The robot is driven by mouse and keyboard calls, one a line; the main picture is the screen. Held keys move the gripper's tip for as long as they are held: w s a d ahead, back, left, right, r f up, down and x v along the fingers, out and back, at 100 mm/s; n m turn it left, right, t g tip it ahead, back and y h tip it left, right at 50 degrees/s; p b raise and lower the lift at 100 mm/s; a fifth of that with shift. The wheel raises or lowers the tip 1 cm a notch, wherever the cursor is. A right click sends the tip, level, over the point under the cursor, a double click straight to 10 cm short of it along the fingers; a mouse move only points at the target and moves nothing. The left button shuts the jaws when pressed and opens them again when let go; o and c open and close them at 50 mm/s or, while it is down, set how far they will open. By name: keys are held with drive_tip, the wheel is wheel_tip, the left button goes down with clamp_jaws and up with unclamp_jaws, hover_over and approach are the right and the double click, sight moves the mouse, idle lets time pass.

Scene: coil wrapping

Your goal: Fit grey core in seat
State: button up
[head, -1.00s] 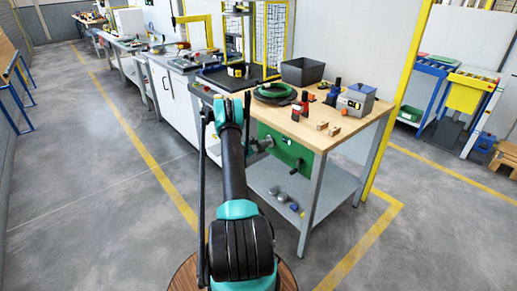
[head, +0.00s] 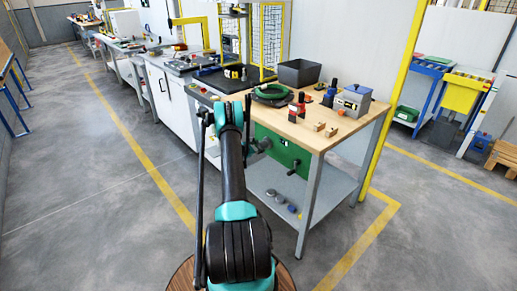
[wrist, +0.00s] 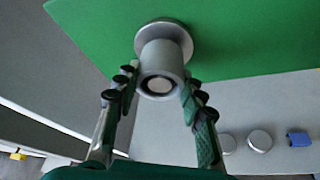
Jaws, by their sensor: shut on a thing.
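The grey core (wrist: 158,82) is a short grey cylinder with a round end facing the wrist camera. My gripper (wrist: 158,92) has a finger on each side of it and is shut on it. Behind the core, a wider grey round flange (wrist: 178,32) stands against the green panel (wrist: 250,35); it looks like the seat. The core lines up closely with it, but how deep it sits cannot be told. In the head view my gripper (head: 262,146) is at the left part of the green panel (head: 290,157) on the bench front, partly hidden by my arm.
The wooden bench top (head: 345,127) holds a green ring-shaped item (head: 272,92), a grey bin (head: 299,73), a grey box (head: 354,99) and small blocks. Small round parts (wrist: 260,140) lie on the shelf below.

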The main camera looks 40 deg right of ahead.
drive_tip(key=shift+d, duration=0.6)
drive_tip(key=o, duration=1.3)
drive_tip(key=v, duration=1.2)
drive_tip(key=shift+w, duration=0.1)
